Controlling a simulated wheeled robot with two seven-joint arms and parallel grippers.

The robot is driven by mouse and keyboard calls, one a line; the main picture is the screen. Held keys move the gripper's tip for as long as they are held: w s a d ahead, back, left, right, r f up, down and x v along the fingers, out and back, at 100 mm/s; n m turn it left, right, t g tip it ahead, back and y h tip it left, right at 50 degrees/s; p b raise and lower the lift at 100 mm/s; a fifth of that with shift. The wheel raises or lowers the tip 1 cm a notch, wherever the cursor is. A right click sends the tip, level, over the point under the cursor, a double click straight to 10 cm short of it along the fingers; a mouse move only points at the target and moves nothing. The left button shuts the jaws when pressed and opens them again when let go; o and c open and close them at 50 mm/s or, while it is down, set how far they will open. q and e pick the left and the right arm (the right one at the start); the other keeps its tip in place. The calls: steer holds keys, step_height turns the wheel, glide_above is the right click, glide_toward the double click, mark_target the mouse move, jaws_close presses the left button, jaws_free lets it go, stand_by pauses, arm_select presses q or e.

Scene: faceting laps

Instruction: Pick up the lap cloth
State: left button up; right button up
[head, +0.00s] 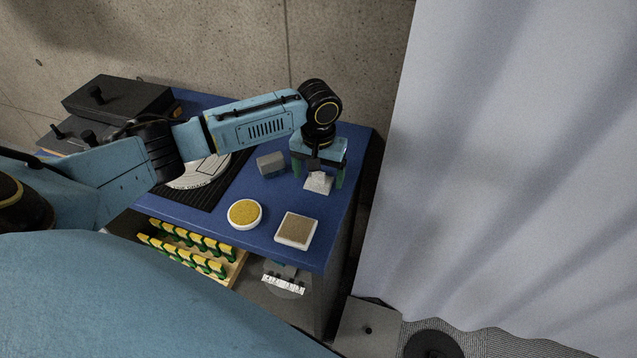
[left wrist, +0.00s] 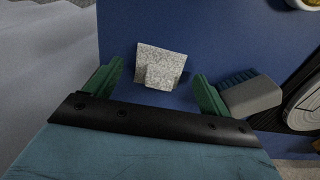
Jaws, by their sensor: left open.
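The lap cloth (head: 317,185) is a small speckled pale grey piece on the blue table top, toward its right side. In the left wrist view the cloth (left wrist: 174,62) is a flat square with a smaller raised lump of the same speckle at its near edge. My left gripper (head: 318,175) points down over the cloth and is open. In the left wrist view its green fingers stand apart on either side of the raised part, with no contact visible. The head view partly hides the cloth behind the gripper. My right gripper is not in view.
A grey block-like brush (head: 271,163) lies close beside the left gripper; it also shows in the left wrist view (left wrist: 251,97). A round yellow pad (head: 245,213) and a square tan pad (head: 296,230) lie nearer the front edge. A disc (head: 205,178) on a black mat is left.

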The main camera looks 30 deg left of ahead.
mark_target(319, 173)
arm_select(q)
steer(key=shift+f, duration=0.3)
steer(key=shift+c, duration=0.8)
steer(key=shift+r, duration=0.1)
steer(key=c, duration=0.9)
step_height(319, 173, up, 10)
steer(key=shift+f+p, duration=0.2)
steer(key=shift+p, duration=0.95)
steer(key=shift+r, duration=0.15)
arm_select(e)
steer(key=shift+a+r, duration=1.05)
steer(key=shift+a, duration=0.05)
